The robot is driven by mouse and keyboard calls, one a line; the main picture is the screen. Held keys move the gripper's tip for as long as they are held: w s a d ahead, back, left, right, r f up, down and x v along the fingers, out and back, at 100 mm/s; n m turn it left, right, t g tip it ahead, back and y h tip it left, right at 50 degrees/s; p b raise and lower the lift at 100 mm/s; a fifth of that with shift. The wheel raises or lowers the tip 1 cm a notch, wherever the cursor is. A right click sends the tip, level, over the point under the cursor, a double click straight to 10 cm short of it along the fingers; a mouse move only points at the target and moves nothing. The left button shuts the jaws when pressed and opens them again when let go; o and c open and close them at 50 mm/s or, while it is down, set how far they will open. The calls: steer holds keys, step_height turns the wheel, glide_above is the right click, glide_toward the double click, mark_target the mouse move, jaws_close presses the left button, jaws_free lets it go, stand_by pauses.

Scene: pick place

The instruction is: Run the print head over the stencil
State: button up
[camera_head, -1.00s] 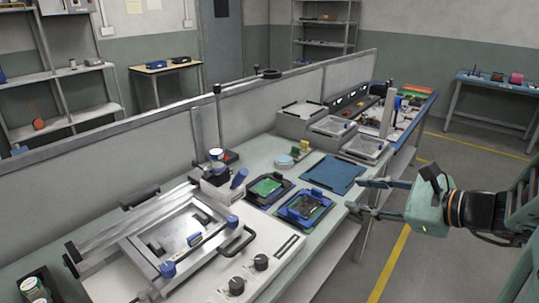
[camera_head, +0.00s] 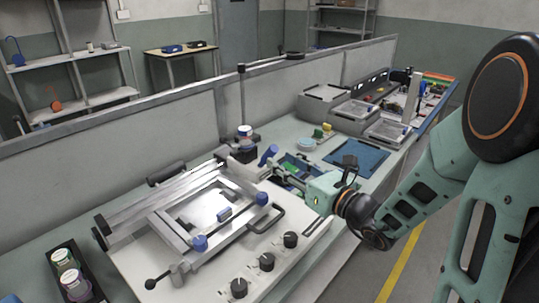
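The stencil printer (camera_head: 125,258) is a white bench unit at the front left. Its metal frame holds the pale stencil (camera_head: 203,205) with dark openings. A bar with blue knobs (camera_head: 262,199), which looks like the print head, crosses the frame's near right side. A black U-shaped handle (camera_head: 282,212) sticks out beside it. My gripper (camera_head: 290,180) is at the printer's right edge, pointing left, apart from the blue knobs as far as I can tell. Its fingertips blend into dark parts behind, so I cannot tell if it is open or holds anything.
Black dials (camera_head: 266,262) line the printer's front. A blue mat (camera_head: 357,157) lies on the bench to the right, with grey trays (camera_head: 387,132) behind. Board fixtures (camera_head: 296,163) are partly hidden by my gripper. A low partition (camera_head: 170,130) runs behind. A dark jar holder (camera_head: 75,272) stands front left.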

mark_target(270, 154)
steer(key=x, duration=0.5)
steer(key=shift+w+a, duration=0.25)
steer(key=shift+a, duration=0.05)
steer(key=shift+c, duration=0.7)
jaws_close()
